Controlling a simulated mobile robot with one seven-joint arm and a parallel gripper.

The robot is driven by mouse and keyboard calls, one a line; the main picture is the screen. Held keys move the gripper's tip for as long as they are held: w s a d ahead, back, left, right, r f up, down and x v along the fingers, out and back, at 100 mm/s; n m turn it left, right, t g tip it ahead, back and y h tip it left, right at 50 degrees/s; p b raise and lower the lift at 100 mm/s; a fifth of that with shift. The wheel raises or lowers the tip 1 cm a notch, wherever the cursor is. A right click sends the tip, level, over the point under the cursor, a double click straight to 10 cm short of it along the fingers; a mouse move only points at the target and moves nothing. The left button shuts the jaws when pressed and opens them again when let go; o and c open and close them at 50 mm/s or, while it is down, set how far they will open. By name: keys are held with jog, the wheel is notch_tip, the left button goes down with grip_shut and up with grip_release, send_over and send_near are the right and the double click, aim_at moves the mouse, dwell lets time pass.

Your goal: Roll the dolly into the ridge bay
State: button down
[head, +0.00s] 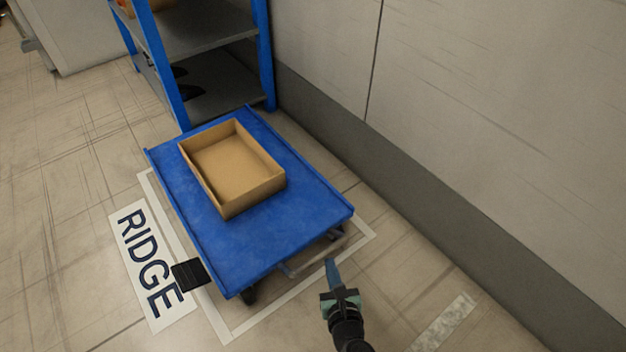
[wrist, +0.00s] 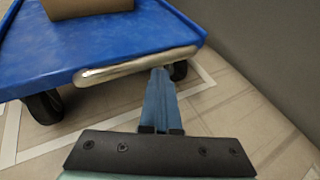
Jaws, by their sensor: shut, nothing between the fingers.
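The blue dolly (head: 300,232) stands over the white-outlined floor bay (head: 232,335), beside the floor sign reading RIDGE (head: 147,262). White outline shows along its left, near and right sides; its far end hides the rest. An open, empty cardboard box (head: 231,209) sits on its deck. The dolly's metal handle bar (wrist: 140,66) is at its near edge. My gripper (head: 331,262) is shut and empty, its fingertips close to the right end of the handle. In the wrist view the fingers (wrist: 160,75) point at the handle; I cannot tell whether they touch it.
A blue-posted shelf rack (head: 268,60) stands just beyond the dolly's far end. A grey wall (head: 470,130) runs along the right. A black pad (head: 190,275) is at the dolly's left side. Open floor lies to the left.

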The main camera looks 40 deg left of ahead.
jog(key=s+d+p, duration=0.2)
jog(key=s+d, duration=0.1)
jog(key=d, duration=0.6)
jog(key=shift+d, duration=0.2)
dwell(0.3)
jog(key=shift+w, duration=0.1)
dwell(0.3)
